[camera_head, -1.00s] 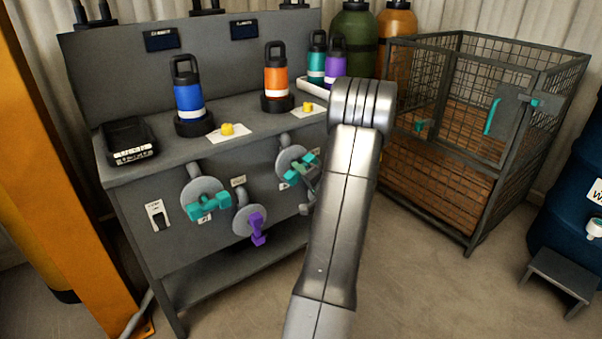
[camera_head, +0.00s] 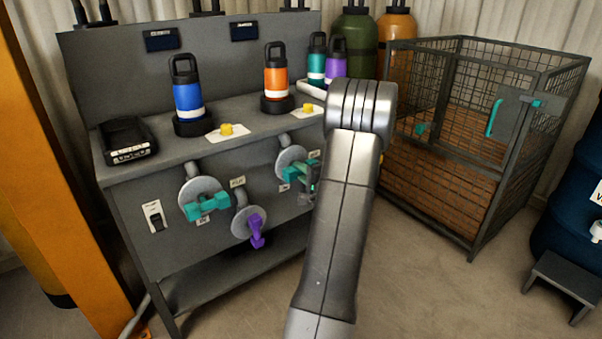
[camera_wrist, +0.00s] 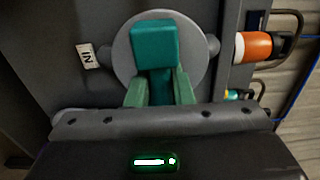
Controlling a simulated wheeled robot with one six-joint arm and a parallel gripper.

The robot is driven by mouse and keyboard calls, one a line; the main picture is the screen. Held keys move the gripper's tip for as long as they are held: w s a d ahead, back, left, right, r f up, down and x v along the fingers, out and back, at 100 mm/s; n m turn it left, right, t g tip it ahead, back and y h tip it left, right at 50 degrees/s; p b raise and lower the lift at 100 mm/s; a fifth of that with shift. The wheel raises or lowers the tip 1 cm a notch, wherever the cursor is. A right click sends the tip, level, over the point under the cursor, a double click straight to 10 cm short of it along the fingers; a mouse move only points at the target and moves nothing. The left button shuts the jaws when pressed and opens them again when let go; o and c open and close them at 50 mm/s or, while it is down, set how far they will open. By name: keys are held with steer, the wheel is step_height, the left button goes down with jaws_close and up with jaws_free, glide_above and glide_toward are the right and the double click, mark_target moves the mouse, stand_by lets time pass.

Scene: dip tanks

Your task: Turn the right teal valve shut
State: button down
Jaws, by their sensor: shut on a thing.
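The right teal valve (camera_head: 293,169) sits on a round grey disc on the front of the grey bench, partly hidden by my gripper and arm in the head view. In the wrist view its teal handle (camera_wrist: 154,45) stands out in front of the grey disc (camera_wrist: 122,50). My gripper (camera_wrist: 160,92) is shut on the handle, with one greenish finger on each side of its lower part. In the head view my gripper (camera_head: 310,185) is at the valve, mostly hidden behind my arm. The left teal valve (camera_head: 207,207) is on the bench front further left, its handle lying roughly level.
A purple valve (camera_head: 254,228) hangs between the teal ones. Blue (camera_head: 187,98) and orange (camera_head: 277,72) bottles stand on the bench top (camera_head: 160,168). A wire cage (camera_head: 470,235) and a blue barrel (camera_head: 572,215) stand right. The floor (camera_head: 430,290) in front is clear.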

steer(key=c, duration=1.3)
jaws_free()
steer(key=p+v, duration=0.1)
steer(key=v, duration=1.3)
steer(key=shift+p, duration=0.3)
steer(key=shift+w, duration=0.15)
steer(key=b+x, duration=0.1)
steer(key=x, duration=1.2)
steer(key=shift+w+a+b, duration=0.3)
steer(key=shift+s+d, duration=0.1)
steer(key=shift+s, duration=0.05)
